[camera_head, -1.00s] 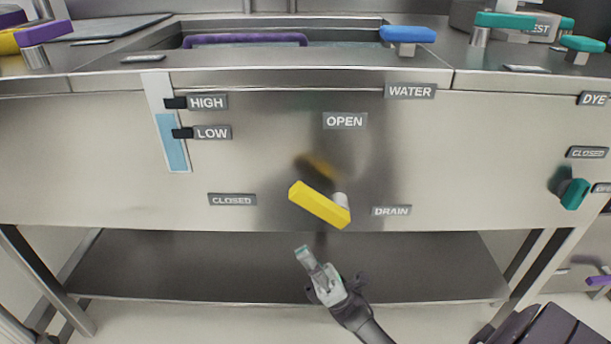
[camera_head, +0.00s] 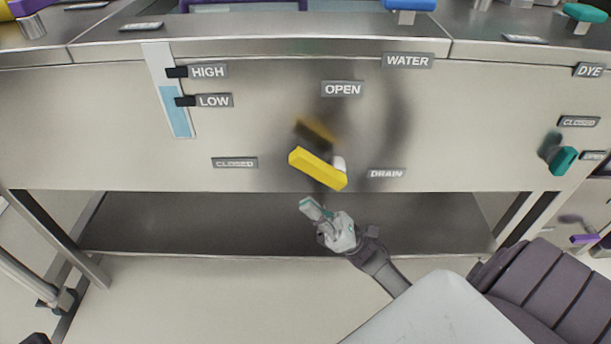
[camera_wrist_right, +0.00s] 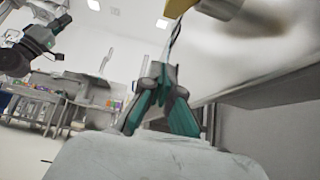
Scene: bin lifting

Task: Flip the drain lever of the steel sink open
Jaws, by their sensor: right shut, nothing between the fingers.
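The yellow drain lever (camera_head: 317,168) is on the front panel of the steel sink (camera_head: 80,125). It slants up to the left from its grey pivot, between the CLOSED label (camera_head: 234,162) and the OPEN label (camera_head: 342,89). My right gripper (camera_head: 308,206) is shut and empty just below the lever, apart from it in the picture. In the right wrist view its teal-padded fingers (camera_wrist_right: 160,90) are together, and part of the yellow lever (camera_wrist_right: 205,8) shows at the top. My left gripper is not seen clearly in the head view.
A DRAIN label (camera_head: 386,173) is right of the lever. A teal lever (camera_head: 563,160) sits at the panel's right. A lower steel shelf (camera_head: 160,222) lies under the sink behind my right gripper. The panel around the yellow lever is otherwise flat.

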